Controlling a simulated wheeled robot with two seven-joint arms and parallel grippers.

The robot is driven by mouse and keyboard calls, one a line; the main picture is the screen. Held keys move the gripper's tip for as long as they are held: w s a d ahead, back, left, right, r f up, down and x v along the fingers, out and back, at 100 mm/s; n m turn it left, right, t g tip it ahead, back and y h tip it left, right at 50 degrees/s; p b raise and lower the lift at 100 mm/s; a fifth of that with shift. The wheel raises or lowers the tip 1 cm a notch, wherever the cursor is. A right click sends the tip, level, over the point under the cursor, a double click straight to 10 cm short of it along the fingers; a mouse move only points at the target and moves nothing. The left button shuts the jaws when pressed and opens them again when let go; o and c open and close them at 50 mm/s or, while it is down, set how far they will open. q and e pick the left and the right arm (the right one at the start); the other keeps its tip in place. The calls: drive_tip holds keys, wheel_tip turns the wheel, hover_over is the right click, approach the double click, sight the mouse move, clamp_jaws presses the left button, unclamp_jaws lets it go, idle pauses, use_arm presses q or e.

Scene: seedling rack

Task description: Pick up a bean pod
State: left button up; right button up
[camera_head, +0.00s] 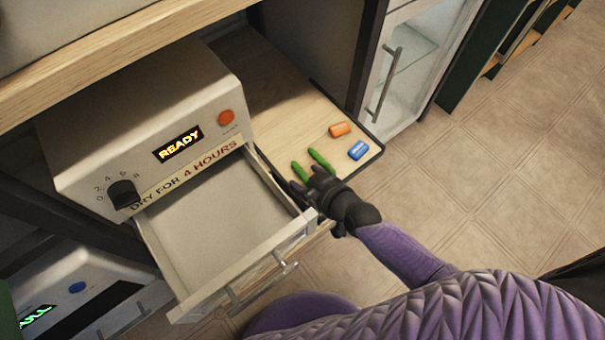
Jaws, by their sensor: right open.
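Two green bean pods lie side by side on the wooden shelf to the right of the drying machine: a left pod (300,172) and a right pod (321,160). My right gripper (314,185) is dark, open and at the near ends of the pods. Its fingers partly cover those ends, and I cannot tell whether it touches them. My left gripper is not in view.
The white drying machine (90,150) reads "READY" and has its drawer (215,220) pulled out, empty, just left of my right gripper. A glass-fronted cabinet (405,70) stands behind.

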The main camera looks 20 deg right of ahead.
clamp_jaws()
